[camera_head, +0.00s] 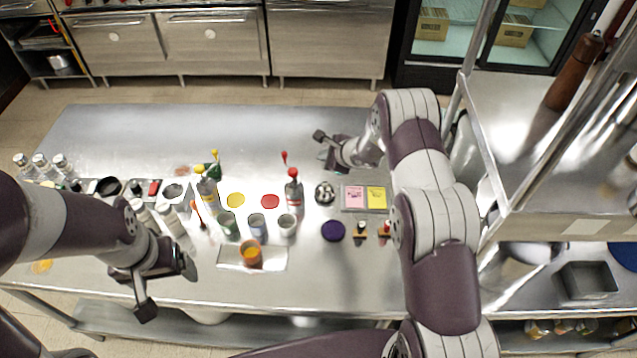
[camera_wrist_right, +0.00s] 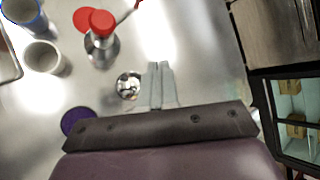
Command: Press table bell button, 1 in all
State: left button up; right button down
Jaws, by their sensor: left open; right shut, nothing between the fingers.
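The table bell (camera_head: 325,192) is a small round silver thing standing on the steel table, right of the middle. It also shows in the right wrist view (camera_wrist_right: 128,85), just left of my fingers. My right gripper (camera_head: 323,154) is shut and empty, on the far side of the bell and apart from it in the picture. Its two fingers lie together in the right wrist view (camera_wrist_right: 160,82). How high they are above the table is hard to tell. My left gripper (camera_head: 166,290) is open and empty over the near left part of the table.
A red-capped bottle (camera_head: 293,190) stands left of the bell. Pink and yellow note pads (camera_head: 355,196) lie to its right, and a purple disc (camera_head: 332,231) lies nearer. Cups, including an orange one (camera_head: 250,254), and bottles crowd the middle-left. The far table strip is clear.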

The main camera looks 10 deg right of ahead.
jog(key=b, duration=0.2)
send_over(326, 186)
notch_tip(326, 186, down, 6)
jog(key=shift+s+d+f, duration=0.1)
jog(key=shift+d+f, duration=0.05)
jog(key=shift+f, duration=0.05)
jog(key=shift+f+b, duration=0.95)
jog(key=shift+b, duration=0.2)
pick_arm(q)
jog(key=f, duration=0.4)
jog(key=shift+d+f+b, duration=0.25)
jog(key=shift+f+b, duration=0.05)
jog(key=shift+f, duration=0.1)
pick_arm(e)
jog(key=shift+f, duration=0.25)
pick_arm(q)
jog(key=shift+f+b, duration=0.8)
pick_arm(e)
jog(key=shift+f, duration=0.4)
